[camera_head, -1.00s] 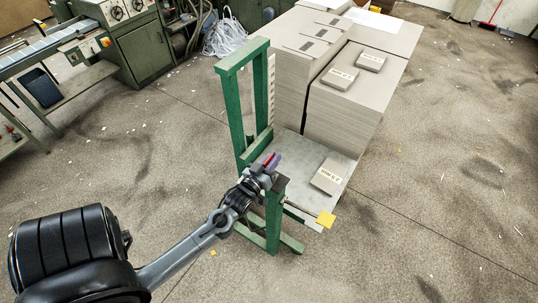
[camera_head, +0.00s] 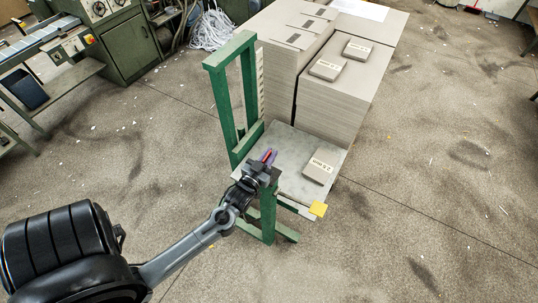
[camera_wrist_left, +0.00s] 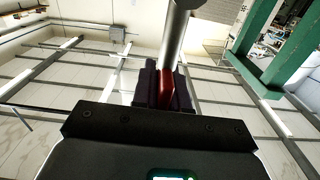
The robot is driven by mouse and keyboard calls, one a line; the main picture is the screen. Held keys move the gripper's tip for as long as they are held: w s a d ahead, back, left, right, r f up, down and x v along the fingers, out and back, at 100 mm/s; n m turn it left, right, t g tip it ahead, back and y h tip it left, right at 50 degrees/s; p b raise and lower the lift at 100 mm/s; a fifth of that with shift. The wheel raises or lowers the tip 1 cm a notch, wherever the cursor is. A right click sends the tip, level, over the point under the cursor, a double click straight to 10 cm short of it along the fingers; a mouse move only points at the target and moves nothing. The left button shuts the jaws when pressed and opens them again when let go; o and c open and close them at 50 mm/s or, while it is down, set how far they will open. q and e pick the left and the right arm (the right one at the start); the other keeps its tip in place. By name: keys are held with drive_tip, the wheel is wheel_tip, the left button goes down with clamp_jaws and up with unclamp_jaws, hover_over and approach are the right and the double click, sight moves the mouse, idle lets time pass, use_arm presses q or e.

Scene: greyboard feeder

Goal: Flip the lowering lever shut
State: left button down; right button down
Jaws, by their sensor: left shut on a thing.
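The lowering lever (camera_wrist_left: 166,88) shows red between the two dark fingers of my left gripper (camera_wrist_left: 165,92) in the left wrist view. A grey metal rod or tube (camera_wrist_left: 174,40) runs up beyond the fingers there. In the head view my left gripper (camera_head: 266,158) is at the near post of the green lift frame (camera_head: 268,210), shut on the red lever, of which only a small red piece shows. The rest of the lever is hidden by the gripper. My right gripper is in neither view.
The lift's grey platform (camera_head: 292,150) carries one labelled greyboard pack (camera_head: 320,167). A green machine (camera_head: 122,45) is at the upper left. Floor on the right is clear.

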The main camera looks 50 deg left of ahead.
use_arm(q)
drive_tip(key=c, duration=1.2)
unclamp_jaws()
drive_tip(key=shift+w+d, duration=0.1)
drive_tip(key=shift+d, duration=0.05)
drive_tip(key=shift+c, duration=0.2)
drive_tip(key=shift+s+d, duration=0.1)
drive_tip(key=shift+s, duration=0.25)
drive_tip(key=b+v, duration=0.1)
drive_tip(key=v, duration=0.9)
drive_tip(key=shift+b, duration=0.35)
